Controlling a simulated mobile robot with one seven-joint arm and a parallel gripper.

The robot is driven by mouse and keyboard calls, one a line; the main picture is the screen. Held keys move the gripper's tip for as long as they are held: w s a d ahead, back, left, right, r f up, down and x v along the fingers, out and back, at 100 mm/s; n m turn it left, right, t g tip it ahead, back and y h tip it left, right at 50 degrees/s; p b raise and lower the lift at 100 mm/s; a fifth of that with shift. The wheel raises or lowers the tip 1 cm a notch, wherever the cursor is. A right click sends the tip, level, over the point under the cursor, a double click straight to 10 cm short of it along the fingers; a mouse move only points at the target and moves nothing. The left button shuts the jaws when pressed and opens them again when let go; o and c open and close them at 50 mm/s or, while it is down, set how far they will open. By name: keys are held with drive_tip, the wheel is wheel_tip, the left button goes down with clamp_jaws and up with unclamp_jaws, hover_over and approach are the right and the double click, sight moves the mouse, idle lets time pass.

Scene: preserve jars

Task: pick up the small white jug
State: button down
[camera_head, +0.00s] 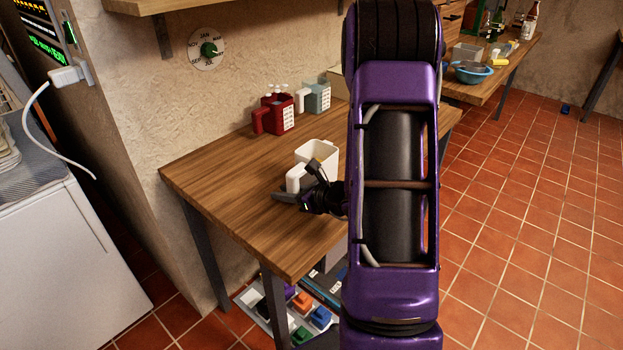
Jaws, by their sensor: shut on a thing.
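The small white jug (322,153) is on or just above the wooden table, near the middle of its top. Its open rim faces up and its handle (294,178) points to the left front. My gripper (292,194) is at the handle side of the jug, shut on it. My purple arm covers the right side of the view and hides what lies behind it. I cannot tell whether the jug's base touches the table.
The table's left part is clear. A tray of coloured things (300,302) lies below. A second table (508,62) with a blue bowl (470,72) stands at the back right.

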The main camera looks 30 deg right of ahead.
drive_tip(key=shift+r, duration=0.1)
wheel_tip(320, 180, up, 10)
drive_tip(key=p, duration=0.2)
idle(0.5)
drive_tip(key=c, duration=1.3)
unclamp_jaws()
clamp_jaws()
